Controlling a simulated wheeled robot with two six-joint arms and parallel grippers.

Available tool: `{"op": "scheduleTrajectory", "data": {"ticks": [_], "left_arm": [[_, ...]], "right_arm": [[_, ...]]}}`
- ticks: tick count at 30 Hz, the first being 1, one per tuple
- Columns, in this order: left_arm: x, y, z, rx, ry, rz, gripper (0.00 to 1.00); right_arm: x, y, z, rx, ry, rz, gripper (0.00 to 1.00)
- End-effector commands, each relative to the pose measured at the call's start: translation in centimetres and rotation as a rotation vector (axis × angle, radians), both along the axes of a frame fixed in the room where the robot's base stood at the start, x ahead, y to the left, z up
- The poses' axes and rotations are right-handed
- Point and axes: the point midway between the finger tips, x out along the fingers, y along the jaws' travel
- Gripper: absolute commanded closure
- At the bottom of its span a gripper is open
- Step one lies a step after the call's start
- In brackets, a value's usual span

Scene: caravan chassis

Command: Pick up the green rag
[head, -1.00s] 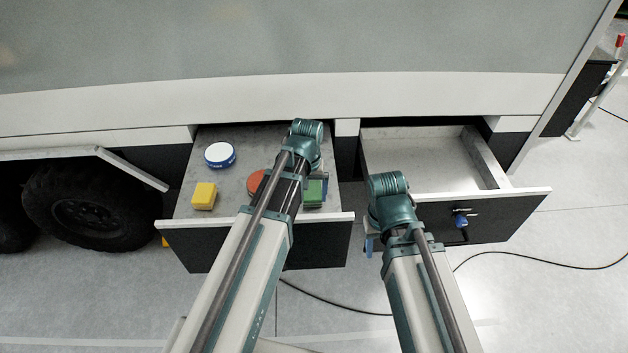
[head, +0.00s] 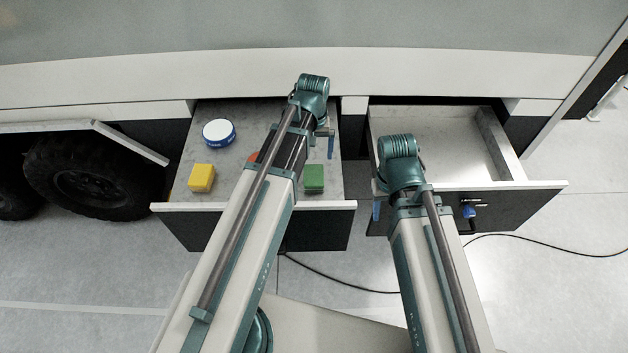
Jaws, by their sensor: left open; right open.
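The green rag (head: 313,179) looks like a small folded block. It lies near the front right of the open left drawer (head: 230,207), with the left forearm close beside it. My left gripper (head: 329,143) is over the back right of that drawer, behind the rag; only a bluish finger shows past the wrist. It is open and apart from the rag. My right gripper (head: 377,208) is mostly hidden by its wrist, by the left end of the right drawer's front. It is open, with a blue part showing; nothing is seen in it.
A yellow block (head: 201,178) and a round blue-and-white tin (head: 219,132) share the left drawer. An orange-red thing (head: 253,158) is mostly hidden by my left arm. The open right drawer (head: 430,138) looks empty. A black cable (head: 540,252) lies on the floor.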

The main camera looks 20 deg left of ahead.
Motion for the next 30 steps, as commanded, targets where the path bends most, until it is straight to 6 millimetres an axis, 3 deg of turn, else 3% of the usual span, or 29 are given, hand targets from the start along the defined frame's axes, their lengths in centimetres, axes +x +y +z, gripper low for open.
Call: {"op": "scheduleTrajectory", "data": {"ticks": [1, 12, 23, 30], "left_arm": [[0.0, 0.0, -1.4, 0.000, 0.000, 0.000, 0.00], [0.0, 0.0, -6.5, 0.000, 0.000, 0.000, 0.00], [0.1, 0.0, -7.2, 0.000, 0.000, 0.000, 0.00], [0.4, 0.0, -9.7, 0.000, 0.000, 0.000, 0.00]], "right_arm": [[0.0, 0.0, -1.4, -0.001, 0.000, 0.004, 0.50], [0.1, 0.0, -6.5, 0.000, -0.003, 0.003, 0.50], [0.1, 0.0, -7.1, 0.000, -0.003, 0.002, 0.50], [0.1, 0.0, -9.7, 0.000, -0.004, 0.002, 0.50]]}}
